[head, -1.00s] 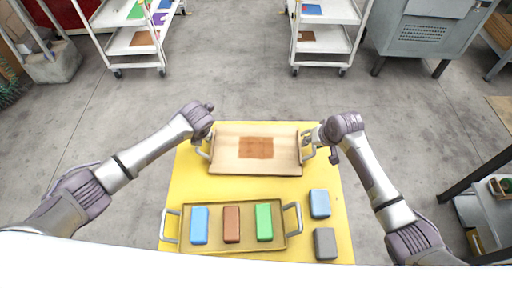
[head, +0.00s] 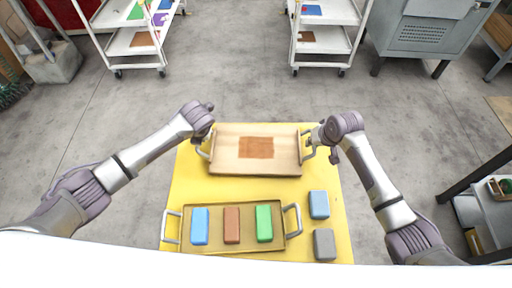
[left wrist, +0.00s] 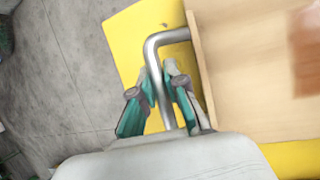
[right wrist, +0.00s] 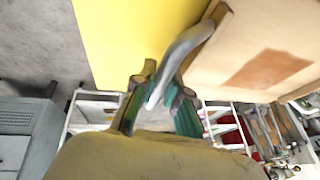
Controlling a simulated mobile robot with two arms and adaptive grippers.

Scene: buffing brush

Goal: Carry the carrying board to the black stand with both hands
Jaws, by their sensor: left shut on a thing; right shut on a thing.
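The carrying board (head: 225,152) is a pale wooden tray with a brown patch in its middle and a metal handle at each end. It is level over the far part of the yellow table. My left gripper (head: 205,137) is shut on its left handle, and the left wrist view shows the fingers around the bar (left wrist: 160,85). My right gripper (head: 318,138) is shut on the right handle, also seen in the right wrist view (right wrist: 165,75). A black-framed stand (head: 480,174) shows partly at the right edge; I cannot tell if it is the black stand.
The yellow table (head: 185,185) also bears a second tray (head: 220,247) with blue, brown and green blocks. A blue block (head: 319,204) and a grey block (head: 325,244) lie beside it. White carts (head: 135,48) and a grey cabinet (head: 420,35) stand beyond open floor.

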